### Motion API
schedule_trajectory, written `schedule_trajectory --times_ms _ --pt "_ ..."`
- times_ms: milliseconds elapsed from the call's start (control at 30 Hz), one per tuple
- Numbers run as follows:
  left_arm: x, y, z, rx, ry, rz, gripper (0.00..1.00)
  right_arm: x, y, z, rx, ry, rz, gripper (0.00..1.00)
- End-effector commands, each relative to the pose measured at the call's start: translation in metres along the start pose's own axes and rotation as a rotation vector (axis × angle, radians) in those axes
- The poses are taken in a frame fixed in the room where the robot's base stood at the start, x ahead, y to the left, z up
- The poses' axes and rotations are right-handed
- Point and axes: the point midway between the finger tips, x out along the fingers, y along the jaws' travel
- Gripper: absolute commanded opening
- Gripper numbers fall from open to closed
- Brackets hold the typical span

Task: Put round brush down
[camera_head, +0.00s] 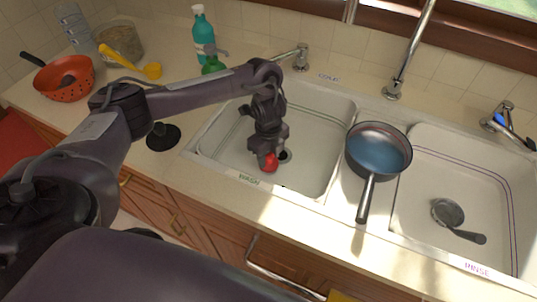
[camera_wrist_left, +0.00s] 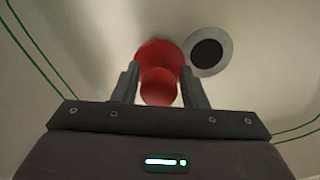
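The round brush (camera_head: 268,162) is red and sits low in the left sink basin, marked WASH, beside the drain. In the left wrist view the brush (camera_wrist_left: 159,88) shows a round red end and a narrower red part between my fingers. My left gripper (camera_head: 266,151) reaches down into the basin; in its wrist view the gripper (camera_wrist_left: 160,85) has its fingers close on both sides of the red part and looks shut on it. Whether the brush touches the basin floor I cannot tell. My right gripper is not in view.
The drain (camera_wrist_left: 208,52) is just right of the brush. A blue-grey pan (camera_head: 379,150) rests over the divider. A ladle (camera_head: 448,212) lies in the right basin. A black round thing (camera_head: 163,137), a red colander (camera_head: 64,82) and a green bottle (camera_head: 203,38) stand on the counter.

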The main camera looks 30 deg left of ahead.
Motion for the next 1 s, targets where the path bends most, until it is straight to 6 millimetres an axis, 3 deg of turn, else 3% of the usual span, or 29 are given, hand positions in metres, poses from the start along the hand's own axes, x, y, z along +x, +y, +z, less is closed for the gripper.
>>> schedule_trajectory --times_ms 400,800,1000 --pt "-0.006 0.001 0.000 0.000 -0.001 0.002 0.50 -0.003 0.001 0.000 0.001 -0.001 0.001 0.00" --pt "-0.087 -0.001 0.001 0.002 -0.004 -0.002 0.50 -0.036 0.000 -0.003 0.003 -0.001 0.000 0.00" --pt "-0.114 0.000 0.000 0.001 -0.002 -0.001 0.50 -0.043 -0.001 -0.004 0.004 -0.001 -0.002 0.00"
